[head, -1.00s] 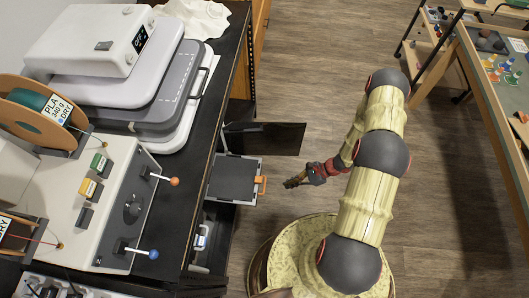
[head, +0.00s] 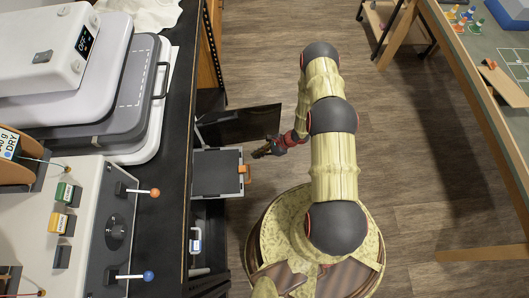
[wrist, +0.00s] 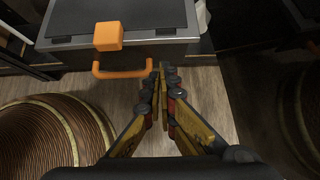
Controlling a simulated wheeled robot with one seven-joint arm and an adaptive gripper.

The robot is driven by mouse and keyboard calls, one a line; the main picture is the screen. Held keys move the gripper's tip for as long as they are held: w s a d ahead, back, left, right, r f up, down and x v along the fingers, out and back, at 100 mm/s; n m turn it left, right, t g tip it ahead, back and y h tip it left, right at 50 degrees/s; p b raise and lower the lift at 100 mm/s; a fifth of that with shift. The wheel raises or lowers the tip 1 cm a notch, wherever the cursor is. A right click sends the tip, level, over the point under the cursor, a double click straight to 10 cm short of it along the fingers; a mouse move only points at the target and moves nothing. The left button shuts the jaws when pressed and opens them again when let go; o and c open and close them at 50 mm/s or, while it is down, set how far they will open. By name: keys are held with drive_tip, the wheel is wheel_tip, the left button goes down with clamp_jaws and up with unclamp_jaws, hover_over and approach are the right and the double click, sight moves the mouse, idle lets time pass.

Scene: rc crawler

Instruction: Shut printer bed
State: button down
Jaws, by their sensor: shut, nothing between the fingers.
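The printer bed (head: 217,172) is a dark grey plate on a light frame. It is slid out from the front of the black counter, below the counter top. An orange handle (head: 245,173) sits on its outer edge. In the wrist view the bed (wrist: 125,17) fills the top, with an orange block and a looped orange handle (wrist: 121,73) on its near edge. My gripper (head: 261,152) is shut and empty. It is just off the bed's outer edge, by the handle. In the wrist view its fingertips (wrist: 164,69) are just right of the handle loop.
A dark open door (head: 250,123) stands out just behind the bed. A drawer compartment (head: 205,240) shows below and in front. The counter carries a control box with orange and blue levers (head: 133,276). A workbench (head: 480,110) stands right; open floor lies between.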

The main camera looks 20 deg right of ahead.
sight(194, 160)
drive_tip(key=shift+w+a+b, duration=0.1)
drive_tip(key=shift+w+a, duration=0.1)
drive_tip(key=shift+a, duration=0.45)
drive_tip(key=shift+w+a+b, duration=0.1)
drive_tip(key=shift+w+a, duration=0.15)
drive_tip(key=shift+a, duration=0.4)
drive_tip(key=shift+w+a+b, duration=0.1)
drive_tip(key=shift+w+a, duration=0.1)
drive_tip(key=shift+a, duration=0.45)
drive_tip(key=shift+a, duration=0.1)
drive_tip(key=w+a+b, duration=0.1)
drive_tip(key=w+a, duration=0.2)
drive_tip(key=a, duration=0.5)
drive_tip(key=w+a+b, duration=0.2)
drive_tip(key=w+a, duration=0.1)
drive_tip(key=a, duration=0.5)
drive_tip(key=w+a+b, duration=0.2)
drive_tip(key=w+a, duration=0.1)
drive_tip(key=a, duration=0.6)
